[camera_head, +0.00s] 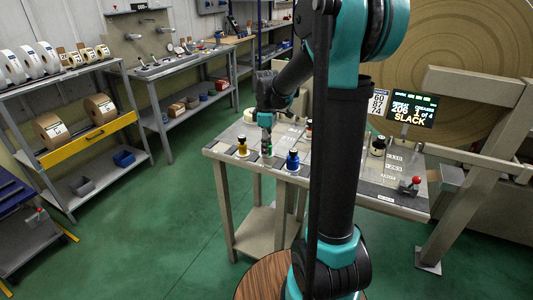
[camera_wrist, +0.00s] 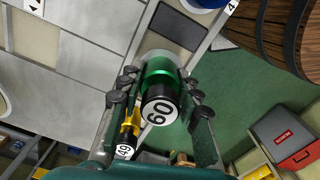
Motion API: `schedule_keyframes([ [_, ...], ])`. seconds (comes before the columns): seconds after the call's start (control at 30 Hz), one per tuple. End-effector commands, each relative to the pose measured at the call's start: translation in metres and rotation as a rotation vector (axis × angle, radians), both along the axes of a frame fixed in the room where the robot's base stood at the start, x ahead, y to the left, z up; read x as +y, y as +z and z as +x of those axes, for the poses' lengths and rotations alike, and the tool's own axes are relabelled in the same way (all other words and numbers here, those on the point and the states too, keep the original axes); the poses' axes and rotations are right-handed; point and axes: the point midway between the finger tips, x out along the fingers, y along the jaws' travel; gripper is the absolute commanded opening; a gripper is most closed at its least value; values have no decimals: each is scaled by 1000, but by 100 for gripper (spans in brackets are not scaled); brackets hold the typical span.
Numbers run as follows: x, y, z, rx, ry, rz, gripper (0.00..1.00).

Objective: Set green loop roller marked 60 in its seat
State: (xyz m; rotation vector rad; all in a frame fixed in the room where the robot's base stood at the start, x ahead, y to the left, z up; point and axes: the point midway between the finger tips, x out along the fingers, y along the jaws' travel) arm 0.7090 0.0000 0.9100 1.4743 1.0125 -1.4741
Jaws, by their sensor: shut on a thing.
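The green roller (camera_wrist: 160,72) has a black end and a white face marked 60. It sits between the fingers of my gripper (camera_wrist: 158,90), which is shut on it, with the marked end toward the wrist camera. In the head view the green roller (camera_head: 266,147) is upright at the table's front left, under my gripper (camera_head: 266,132). A pale round disc shows around its far end in the wrist view; I cannot tell whether the roller touches it. I cannot make out which spot is its seat.
A yellow roller (camera_head: 242,147) marked 49 stands close on the left, and a blue roller (camera_head: 293,161) on the right. A black-topped roller (camera_head: 378,147) and a red-knobbed lever (camera_head: 411,186) are farther right. A display (camera_head: 412,108) reads SLACK. My arm hides the table's middle.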

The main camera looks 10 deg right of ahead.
Motion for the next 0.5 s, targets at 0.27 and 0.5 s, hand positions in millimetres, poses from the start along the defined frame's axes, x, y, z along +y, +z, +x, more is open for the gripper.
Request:
schedule_keyframes([
  [0.27, 0, -27, 0, 0, 0, 0, 2],
  [0.5, 0, -27, 0, 0, 0, 0, 2],
])
